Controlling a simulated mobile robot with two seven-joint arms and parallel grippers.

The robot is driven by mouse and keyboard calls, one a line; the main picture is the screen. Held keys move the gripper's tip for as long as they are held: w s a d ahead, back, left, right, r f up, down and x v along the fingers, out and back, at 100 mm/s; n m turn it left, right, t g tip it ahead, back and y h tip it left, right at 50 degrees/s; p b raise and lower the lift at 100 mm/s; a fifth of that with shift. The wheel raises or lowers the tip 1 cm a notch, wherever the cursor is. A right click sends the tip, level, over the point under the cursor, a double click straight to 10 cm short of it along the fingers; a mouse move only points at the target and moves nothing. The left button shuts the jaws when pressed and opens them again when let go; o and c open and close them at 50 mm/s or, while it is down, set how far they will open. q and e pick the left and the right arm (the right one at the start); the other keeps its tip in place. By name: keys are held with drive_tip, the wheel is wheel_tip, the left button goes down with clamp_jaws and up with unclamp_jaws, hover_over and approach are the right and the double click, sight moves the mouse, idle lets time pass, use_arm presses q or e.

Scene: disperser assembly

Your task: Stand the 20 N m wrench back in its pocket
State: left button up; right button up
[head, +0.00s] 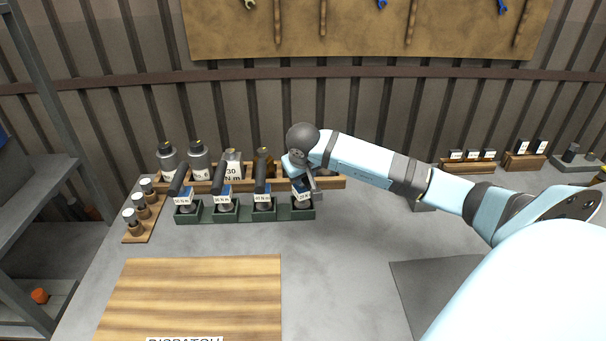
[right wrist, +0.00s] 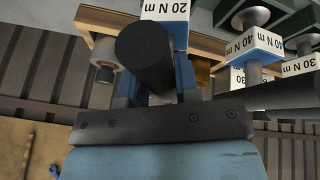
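The 20 N m wrench (head: 302,187), with its white and blue label block, stands at the rightmost pocket of the green rack (head: 243,217). My right gripper (head: 308,181) is at this wrench from above. In the right wrist view the wrench's black handle (right wrist: 145,58) lies between my blue fingers, with its 20 N m label (right wrist: 165,8) beyond. The fingers look closed on it. The foot of the wrench is partly hidden, so I cannot tell whether it is fully seated. My left gripper is not in view.
Three similar wrenches (head: 223,200) stand in the other pockets to the left. A wooden shelf (head: 333,183) with weights and bottles stands behind. A small wooden stand (head: 140,222) is at the left. A striped wooden board (head: 190,295) lies in front; the grey table (head: 335,265) is clear beside it.

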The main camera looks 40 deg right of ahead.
drive_tip(key=o, duration=0.4)
drive_tip(key=shift+o, duration=0.2)
drive_tip(key=shift+r, duration=0.1)
drive_tip(key=v, duration=1.2)
drive_tip(key=shift+r, duration=0.15)
